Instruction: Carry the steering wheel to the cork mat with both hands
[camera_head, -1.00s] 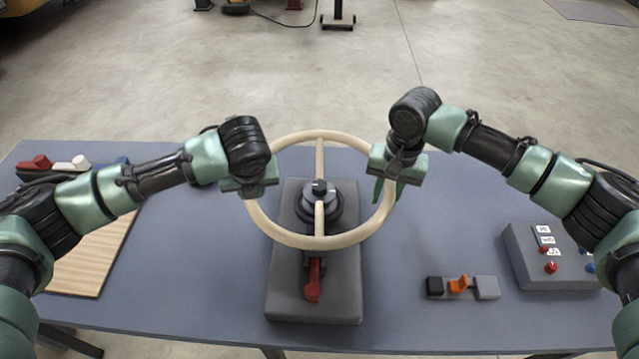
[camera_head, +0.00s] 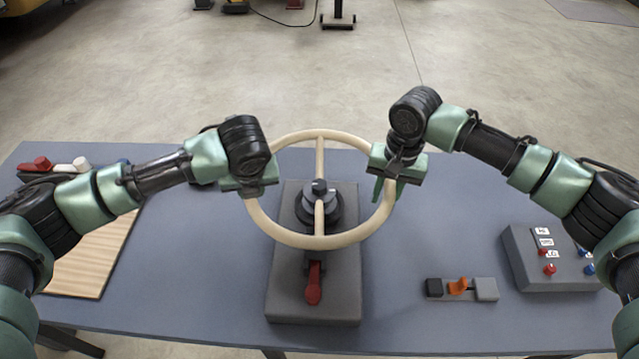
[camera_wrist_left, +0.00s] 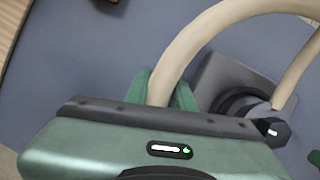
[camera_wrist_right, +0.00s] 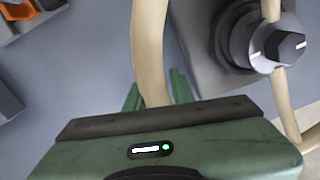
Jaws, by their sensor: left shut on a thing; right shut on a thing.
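The cream steering wheel (camera_head: 345,239) sits at the centre of the head view, level over a dark grey base (camera_head: 285,290). Its hub is at the grey post with a dark hex top (camera_wrist_right: 285,45). I cannot tell whether it is raised off the post. My left gripper (camera_head: 252,192) is shut on the left rim, which also shows between its fingers in the left wrist view (camera_wrist_left: 180,55). My right gripper (camera_head: 388,188) is shut on the right rim, also seen in the right wrist view (camera_wrist_right: 150,45). A tan board with visible grain (camera_head: 85,262), possibly the cork mat, lies at the left, partly hidden by my left arm.
A red lever (camera_head: 314,285) sits on the base in front of the wheel. A small block with an orange switch (camera_head: 459,287) and a grey button box (camera_head: 535,275) stand at the right. A dark rack with coloured pieces (camera_head: 45,168) is at the back left. The blue-grey tabletop (camera_head: 190,270) is clear between board and base.

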